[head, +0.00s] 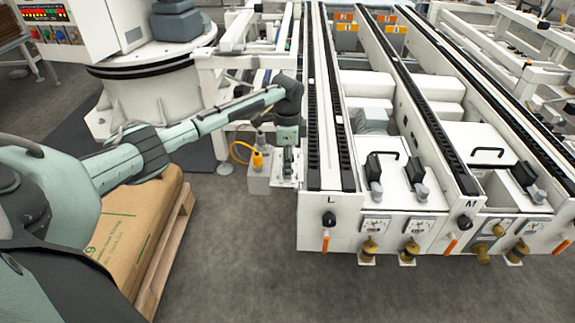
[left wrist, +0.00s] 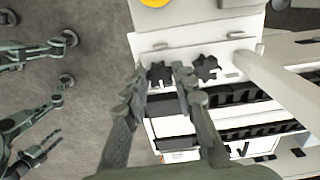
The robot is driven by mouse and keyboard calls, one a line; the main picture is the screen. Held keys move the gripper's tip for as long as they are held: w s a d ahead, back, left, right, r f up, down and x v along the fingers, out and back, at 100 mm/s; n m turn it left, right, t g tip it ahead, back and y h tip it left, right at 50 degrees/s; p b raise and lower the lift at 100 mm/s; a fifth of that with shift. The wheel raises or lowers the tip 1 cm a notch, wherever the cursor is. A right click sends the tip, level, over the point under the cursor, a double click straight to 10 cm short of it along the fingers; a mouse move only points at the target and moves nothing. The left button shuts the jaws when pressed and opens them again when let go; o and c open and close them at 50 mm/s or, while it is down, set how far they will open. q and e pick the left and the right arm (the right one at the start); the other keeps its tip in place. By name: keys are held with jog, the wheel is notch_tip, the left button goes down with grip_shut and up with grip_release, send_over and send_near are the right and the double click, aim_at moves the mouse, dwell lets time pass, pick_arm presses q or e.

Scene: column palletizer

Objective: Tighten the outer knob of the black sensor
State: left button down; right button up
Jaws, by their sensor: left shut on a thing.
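Two black star-shaped knobs sit on a white bracket (left wrist: 185,52) in the left wrist view. One knob (left wrist: 160,72) is nearer the open floor, and the other knob (left wrist: 206,67) is to its right. My left gripper (left wrist: 160,80) has one finger on each side of the knob nearer the floor and is shut on it. In the head view my left gripper (head: 288,165) points down at the left end of the conveyor frame. There it hides the knobs. I cannot make out the black sensor body clearly.
A yellow connector with a cable (head: 257,159) stands on a white block just left of the gripper. White conveyor frames (head: 315,215) with black rails lie to the right. A carton (head: 135,215) on a pallet lies under my left arm. Grey floor (head: 235,260) in front is clear.

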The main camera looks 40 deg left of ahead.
dwell(0.3)
pick_arm(q)
jog(key=c, duration=1.2)
grip_release()
jog(key=shift+r, duration=0.1)
jog(key=shift+r, duration=3.95)
jog(key=shift+s+f, duration=0.1)
